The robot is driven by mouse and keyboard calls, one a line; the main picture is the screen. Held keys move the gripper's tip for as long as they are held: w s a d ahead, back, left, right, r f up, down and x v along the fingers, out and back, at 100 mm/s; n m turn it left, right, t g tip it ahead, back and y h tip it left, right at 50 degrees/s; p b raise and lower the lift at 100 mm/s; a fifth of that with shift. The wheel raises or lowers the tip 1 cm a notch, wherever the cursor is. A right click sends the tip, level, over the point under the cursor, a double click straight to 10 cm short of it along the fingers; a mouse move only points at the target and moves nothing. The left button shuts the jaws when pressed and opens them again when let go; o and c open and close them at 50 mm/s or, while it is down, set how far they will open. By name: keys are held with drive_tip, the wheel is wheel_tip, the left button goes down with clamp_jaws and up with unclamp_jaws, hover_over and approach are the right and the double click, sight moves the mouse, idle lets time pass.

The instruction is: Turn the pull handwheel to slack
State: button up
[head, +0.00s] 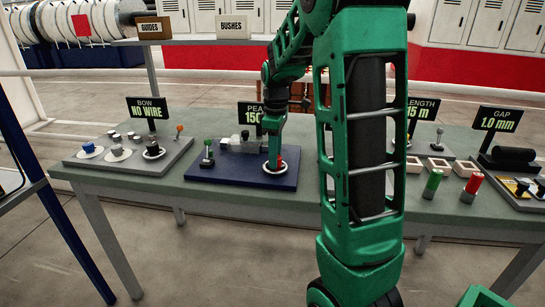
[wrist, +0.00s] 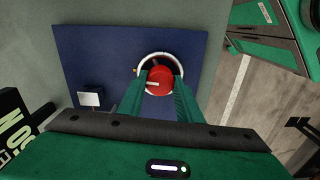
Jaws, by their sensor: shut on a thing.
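The pull handwheel (wrist: 159,80) shows in the wrist view as a round red knob with a pale line on its top. It stands inside a white ring (wrist: 147,60) on a blue panel (wrist: 95,55). My gripper (wrist: 160,84) has one green finger on each side of the red knob and is shut on it. In the head view my gripper (head: 275,160) points down at the white ring (head: 268,170) on the blue panel (head: 236,177). Only a small red part of the handwheel shows there; my fingers hide the rest.
The sign behind (head: 250,114) is partly hidden by my arm. A grey panel (head: 125,155) with small parts and a "NO WIRE" sign (head: 149,108) lies left. Red (head: 472,186) and green (head: 433,182) cylinders stand right.

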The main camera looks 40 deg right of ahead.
drive_tip(key=shift+w+r+n, duration=0.15)
drive_tip(key=shift+w+n, duration=0.05)
drive_tip(key=shift+n, duration=0.4)
drive_tip(key=o, duration=0.9)
drive_tip(key=shift+d, duration=0.1)
drive_tip(key=shift+c, duration=0.2)
drive_tip(key=shift+o, duration=0.9)
drive_tip(key=shift+s, duration=0.1)
wheel_tip(320, 180, up, 10)
drive_tip(key=shift+r, duration=0.25)
drive_tip(key=s+a+f+m, duration=0.3)
drive_tip(key=s+m, duration=0.2)
drive_tip(key=s, duration=0.4)
drive_tip(key=s+a+f+m, duration=0.2)
drive_tip(key=s+f+m, duration=0.2)
drive_tip(key=s, duration=0.5)
drive_tip(key=s+a+f+m, duration=0.3)
drive_tip(key=s+m, duration=0.3)
drive_tip(key=s, duration=0.4)
drive_tip(key=shift+a+f, duration=0.3)
drive_tip(key=shift+f, duration=0.3)
